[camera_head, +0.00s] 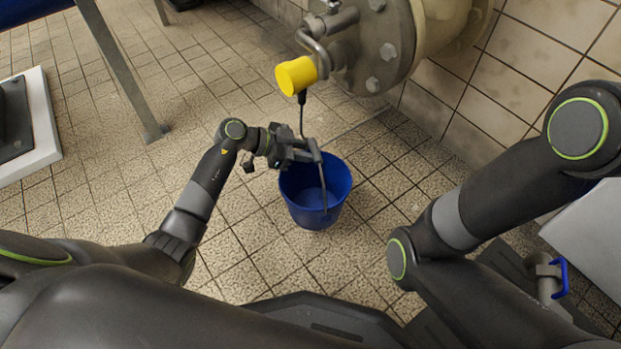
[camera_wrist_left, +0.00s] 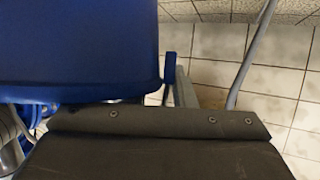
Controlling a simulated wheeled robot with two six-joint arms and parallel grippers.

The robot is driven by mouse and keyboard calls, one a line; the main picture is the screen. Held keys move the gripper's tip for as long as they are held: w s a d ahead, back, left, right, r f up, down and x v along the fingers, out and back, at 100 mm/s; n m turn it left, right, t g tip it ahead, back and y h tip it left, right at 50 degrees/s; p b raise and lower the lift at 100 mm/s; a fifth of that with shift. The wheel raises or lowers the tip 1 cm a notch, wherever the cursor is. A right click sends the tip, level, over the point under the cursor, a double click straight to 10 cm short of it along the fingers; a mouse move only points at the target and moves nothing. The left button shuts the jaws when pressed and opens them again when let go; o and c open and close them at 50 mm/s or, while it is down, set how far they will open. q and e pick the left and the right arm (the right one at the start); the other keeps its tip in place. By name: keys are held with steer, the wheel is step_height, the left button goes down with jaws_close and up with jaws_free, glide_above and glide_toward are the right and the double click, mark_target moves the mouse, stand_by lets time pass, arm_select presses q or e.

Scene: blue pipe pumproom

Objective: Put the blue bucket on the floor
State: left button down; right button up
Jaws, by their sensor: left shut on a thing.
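The blue bucket (camera_head: 303,187) is upright below my left gripper, its open top facing up. Its handle (camera_head: 322,178) rises along the inside towards the gripper. My left gripper (camera_head: 306,153) is shut on the bucket at its handle. Whether the bucket's base touches the tiles or hangs just above them, I cannot tell. In the left wrist view the blue bucket wall (camera_wrist_left: 75,50) fills the upper left, beside a dark gripper part. My right arm comes in from the right, but its gripper is not in view.
A large flanged pipe (camera_head: 375,45) with a yellow-capped fitting (camera_head: 296,75) and hanging black cable stands just behind. A metal leg (camera_head: 120,65) and a white slab (camera_head: 40,120) are left. A blue-handled valve (camera_head: 560,277) is right. Tiled floor around the bucket is clear.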

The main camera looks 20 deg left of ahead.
mark_target(309, 168)
arm_select(q)
steer(key=shift+f+b, duration=2.45)
steer(key=shift+f, duration=0.75)
steer(key=shift+r, duration=0.1)
steer(key=c, duration=1.2)
jaws_free()
steer(key=shift+f, duration=0.2)
